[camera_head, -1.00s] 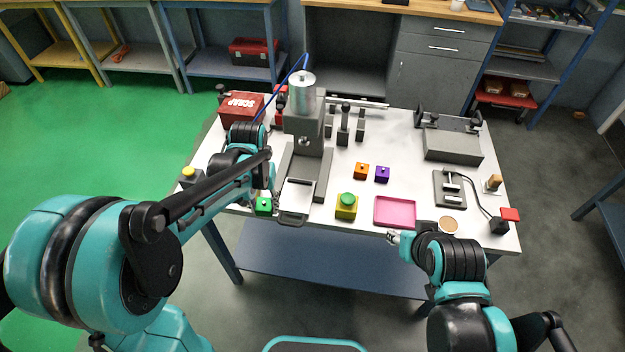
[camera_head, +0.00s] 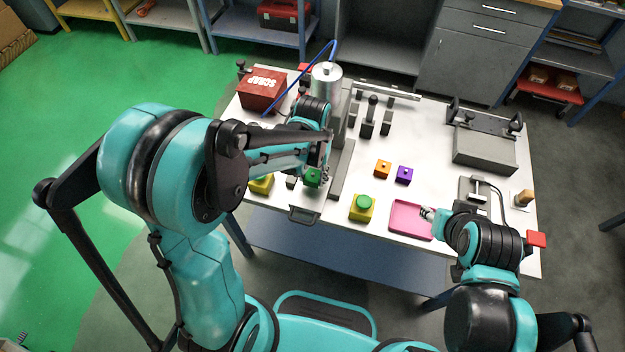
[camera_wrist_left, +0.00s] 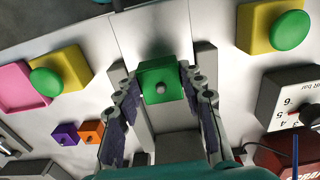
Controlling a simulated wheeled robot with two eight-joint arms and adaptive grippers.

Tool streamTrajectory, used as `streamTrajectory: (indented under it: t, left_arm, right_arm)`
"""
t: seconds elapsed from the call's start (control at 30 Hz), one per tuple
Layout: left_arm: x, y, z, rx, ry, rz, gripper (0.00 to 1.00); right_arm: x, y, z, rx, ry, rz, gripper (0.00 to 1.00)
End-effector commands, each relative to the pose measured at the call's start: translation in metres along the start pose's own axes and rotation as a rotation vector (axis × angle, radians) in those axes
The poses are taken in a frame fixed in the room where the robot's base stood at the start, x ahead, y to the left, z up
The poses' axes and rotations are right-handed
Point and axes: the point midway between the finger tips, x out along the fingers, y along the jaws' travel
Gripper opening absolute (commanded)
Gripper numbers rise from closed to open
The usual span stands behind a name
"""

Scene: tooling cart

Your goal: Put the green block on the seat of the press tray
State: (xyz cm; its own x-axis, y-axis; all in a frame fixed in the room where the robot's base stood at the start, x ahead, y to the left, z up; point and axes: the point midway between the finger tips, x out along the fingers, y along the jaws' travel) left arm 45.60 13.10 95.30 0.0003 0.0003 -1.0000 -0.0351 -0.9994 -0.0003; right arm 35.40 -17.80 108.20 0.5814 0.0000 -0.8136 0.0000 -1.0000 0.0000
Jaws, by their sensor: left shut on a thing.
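The green block (camera_head: 312,177), with a small grey knob on top, is between the fingers of my left gripper (camera_head: 318,170). The left wrist view shows both fingers against the sides of the green block (camera_wrist_left: 160,88). The block is over the press tray (camera_head: 304,213), which sticks out at the front of the press (camera_head: 328,84). I cannot tell whether the block touches the tray; its seat is hidden beneath the block and gripper. My right gripper (camera_head: 428,213) is beside the pink tray (camera_head: 408,222); its finger opening is too small to judge.
A yellow box with a green button (camera_head: 361,207) stands right of the press, another (camera_head: 262,184) left of it. Orange (camera_head: 382,169) and purple (camera_head: 404,174) blocks lie beyond the pink tray. The red scrap box (camera_head: 262,91) is at the back left.

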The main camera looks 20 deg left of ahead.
Motion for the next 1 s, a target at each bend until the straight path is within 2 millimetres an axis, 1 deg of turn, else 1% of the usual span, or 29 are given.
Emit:
streamTrajectory:
  t: [0.03,0.13,0.37,0.5,0.53,0.6,0.87,1.0]
  left_arm:
    - [0.011,0.0,0.0,0.0,0.0,0.0,0.04]
    - [0.022,0.0,0.0,0.0,0.0,0.0,0.04]
    - [0.021,0.0,0.0,0.0,0.0,0.0,0.04]
    - [0.026,0.0,0.0,0.0,0.0,0.0,0.04]
    - [0.025,0.0,0.0,0.0,0.0,0.0,0.44]
    - [0.025,0.0,0.0,0.0,0.0,0.0,0.6]
    - [0.024,0.0,0.0,0.0,0.0,0.0,0.6]
    - [0.018,0.0,0.0,0.0,0.0,0.0,0.6]
  right_arm:
    - [0.004,0.0,0.003,0.0,0.0,0.0,0.4]
    - [0.007,0.0,0.005,0.0,0.0,0.0,0.4]
    - [0.006,0.0,0.004,0.0,0.0,0.0,0.4]
    - [0.01,0.0,0.007,0.0,0.0,0.0,0.4]
    - [0.009,0.0,0.007,0.0,0.0,0.0,0.4]
    - [0.009,0.0,0.006,0.0,0.0,0.0,0.4]
    - [0.008,0.0,0.006,0.0,0.0,0.0,0.4]
    - [0.004,0.0,0.003,0.0,0.0,0.0,0.4]
